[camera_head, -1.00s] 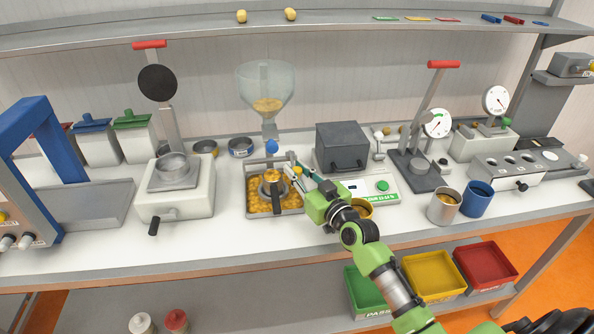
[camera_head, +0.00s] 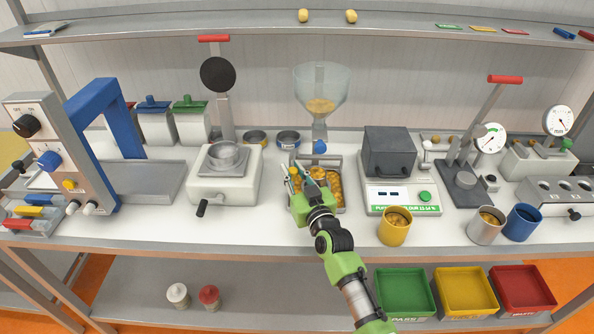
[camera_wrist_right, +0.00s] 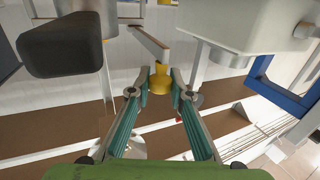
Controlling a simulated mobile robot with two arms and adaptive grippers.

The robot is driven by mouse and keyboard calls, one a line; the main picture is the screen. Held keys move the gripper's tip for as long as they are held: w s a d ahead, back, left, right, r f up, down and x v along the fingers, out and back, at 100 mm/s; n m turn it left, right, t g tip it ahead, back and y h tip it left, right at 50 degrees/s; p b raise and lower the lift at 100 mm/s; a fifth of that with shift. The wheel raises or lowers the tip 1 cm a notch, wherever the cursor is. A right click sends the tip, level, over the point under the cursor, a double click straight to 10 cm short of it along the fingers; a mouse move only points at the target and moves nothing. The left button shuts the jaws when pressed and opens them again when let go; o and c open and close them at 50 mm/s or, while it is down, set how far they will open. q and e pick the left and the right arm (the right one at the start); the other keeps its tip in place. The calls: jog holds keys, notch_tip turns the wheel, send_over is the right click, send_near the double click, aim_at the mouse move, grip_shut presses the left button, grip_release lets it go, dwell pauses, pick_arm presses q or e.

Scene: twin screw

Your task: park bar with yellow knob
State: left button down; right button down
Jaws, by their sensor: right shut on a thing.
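The yellow knob (camera_wrist_right: 160,82) sits between the fingertips of my right gripper (camera_wrist_right: 161,90) in the wrist view. The gripper is shut on it. A flat grey bar (camera_wrist_right: 149,42) runs from the knob up and to the left. In the head view my right gripper (camera_head: 303,176) is over the left part of a metal tray (camera_head: 343,184) of yellow pieces, below the clear hopper (camera_head: 320,92). The gripper hides the knob and bar there. My left gripper is not in view.
Left of the gripper stands a white press (camera_head: 226,184) with a dark handle. Right of it are a dark box (camera_head: 389,152) on a scale and a yellow cup (camera_head: 395,228). A blue arch (camera_head: 103,110) stands further left. The bench front (camera_head: 270,229) is clear.

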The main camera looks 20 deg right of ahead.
jog(key=c, duration=1.9)
grip_release()
jog(key=shift+a, duration=0.2)
jog(key=shift+w+a, duration=0.1)
jog(key=shift+s, duration=0.35)
jog(key=s, duration=0.3)
jog(key=s+d, duration=0.1)
jog(key=s, duration=0.7)
jog(key=shift+s+d, duration=0.15)
jog(key=shift+d, duration=0.05)
